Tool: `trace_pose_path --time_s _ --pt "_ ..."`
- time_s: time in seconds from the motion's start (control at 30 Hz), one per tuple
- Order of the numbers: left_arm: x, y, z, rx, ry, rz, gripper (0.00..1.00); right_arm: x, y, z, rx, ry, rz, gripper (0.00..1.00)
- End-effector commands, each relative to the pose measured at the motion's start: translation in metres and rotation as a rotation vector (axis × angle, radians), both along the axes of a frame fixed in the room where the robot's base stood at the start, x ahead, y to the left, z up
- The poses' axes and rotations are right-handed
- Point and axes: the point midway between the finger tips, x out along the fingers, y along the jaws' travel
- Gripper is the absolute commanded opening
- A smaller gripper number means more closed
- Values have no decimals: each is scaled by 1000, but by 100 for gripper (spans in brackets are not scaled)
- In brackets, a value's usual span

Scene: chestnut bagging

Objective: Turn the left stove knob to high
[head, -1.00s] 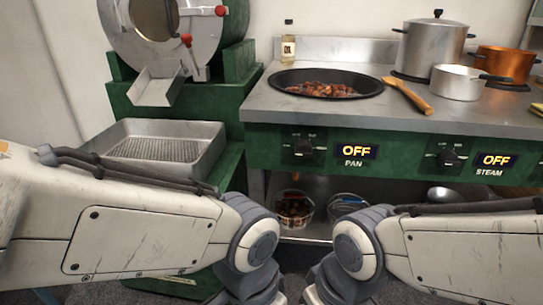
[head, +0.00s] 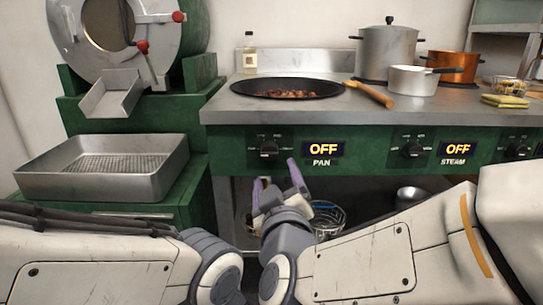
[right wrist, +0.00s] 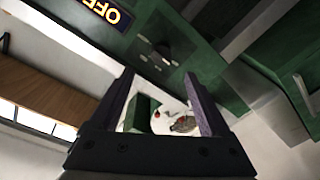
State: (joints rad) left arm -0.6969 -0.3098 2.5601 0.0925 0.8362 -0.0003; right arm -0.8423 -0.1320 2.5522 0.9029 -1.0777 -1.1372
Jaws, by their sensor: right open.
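The left stove knob (head: 268,148) is a dark knob on the green front panel, left of a display (head: 322,149) reading OFF above the label PAN. My right gripper (head: 277,178) is open, its two purple-grey fingers pointing up just below the knob. They look apart from it, with nothing between them. In the right wrist view, the knob (right wrist: 166,56) shows beyond the open fingers (right wrist: 160,90), and part of the OFF display (right wrist: 105,10) is at the top left. My left arm shows at the lower left, but its gripper is out of view.
A black pan (head: 287,89) of chestnuts sits on the stovetop above the knob. A wooden spoon (head: 370,94) lies beside it. The STEAM knob (head: 413,149) is to the right. A metal tray (head: 105,168) stands at the left. A wire basket (head: 327,218) is below the stove.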

Motion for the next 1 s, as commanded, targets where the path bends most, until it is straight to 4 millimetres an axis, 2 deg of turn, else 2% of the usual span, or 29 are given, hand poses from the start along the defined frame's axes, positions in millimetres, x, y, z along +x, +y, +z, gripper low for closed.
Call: trace_pose_path --time_s 0.03,0.2,0.4,0.6,0.73,1.0 --pt "0 0 12 0 0 0 50 4 0 5 -4 5 -3 81" --pt "0 0 38 -1 -1 0 50 22 1 6 -4 11 0 81" --pt "0 0 19 0 0 0 50 64 5 -4 6 4 0 81" --pt "0 0 12 0 0 0 50 90 8 -3 5 5 4 81" --pt "0 0 11 0 0 0 50 97 9 -1 5 4 5 81" --pt "0 0 11 0 0 0 50 98 9 -1 4 6 6 81"
